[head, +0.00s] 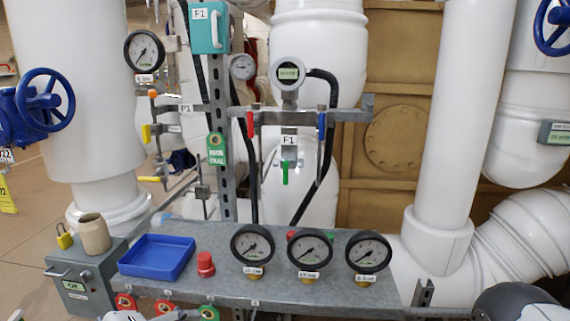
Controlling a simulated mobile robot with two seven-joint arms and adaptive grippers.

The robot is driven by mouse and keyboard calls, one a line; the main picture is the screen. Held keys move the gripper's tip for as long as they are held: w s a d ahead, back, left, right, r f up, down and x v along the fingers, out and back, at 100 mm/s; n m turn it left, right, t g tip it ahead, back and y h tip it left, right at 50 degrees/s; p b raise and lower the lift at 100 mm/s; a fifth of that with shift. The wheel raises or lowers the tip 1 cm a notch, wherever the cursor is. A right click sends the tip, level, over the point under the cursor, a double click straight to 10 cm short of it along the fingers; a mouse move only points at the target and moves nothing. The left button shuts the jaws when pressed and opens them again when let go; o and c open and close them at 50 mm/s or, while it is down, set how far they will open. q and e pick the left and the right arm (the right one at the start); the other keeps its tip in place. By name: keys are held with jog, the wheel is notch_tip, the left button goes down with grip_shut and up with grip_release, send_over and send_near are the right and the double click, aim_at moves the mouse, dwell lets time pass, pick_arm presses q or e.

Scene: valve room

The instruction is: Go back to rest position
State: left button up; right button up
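Neither of my grippers shows in the head view. A dark grey and white rounded part at the bottom right corner looks like a piece of my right arm. A small pale part at the bottom edge on the left may be mine, but too little of it shows to tell. Ahead is a grey metal bench (215,290) carrying a blue tray (157,257), a red knob (205,264) and a row of three pressure gauges (309,250). The blue tray looks empty.
A grey box (85,282) with a beige cup (94,234) and yellow padlock (64,237) stands left of the bench. Valve levers and a post (221,130) rise behind. Blue handwheels (45,100) and large white pipes (450,130) flank the sides. Floor shows at left.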

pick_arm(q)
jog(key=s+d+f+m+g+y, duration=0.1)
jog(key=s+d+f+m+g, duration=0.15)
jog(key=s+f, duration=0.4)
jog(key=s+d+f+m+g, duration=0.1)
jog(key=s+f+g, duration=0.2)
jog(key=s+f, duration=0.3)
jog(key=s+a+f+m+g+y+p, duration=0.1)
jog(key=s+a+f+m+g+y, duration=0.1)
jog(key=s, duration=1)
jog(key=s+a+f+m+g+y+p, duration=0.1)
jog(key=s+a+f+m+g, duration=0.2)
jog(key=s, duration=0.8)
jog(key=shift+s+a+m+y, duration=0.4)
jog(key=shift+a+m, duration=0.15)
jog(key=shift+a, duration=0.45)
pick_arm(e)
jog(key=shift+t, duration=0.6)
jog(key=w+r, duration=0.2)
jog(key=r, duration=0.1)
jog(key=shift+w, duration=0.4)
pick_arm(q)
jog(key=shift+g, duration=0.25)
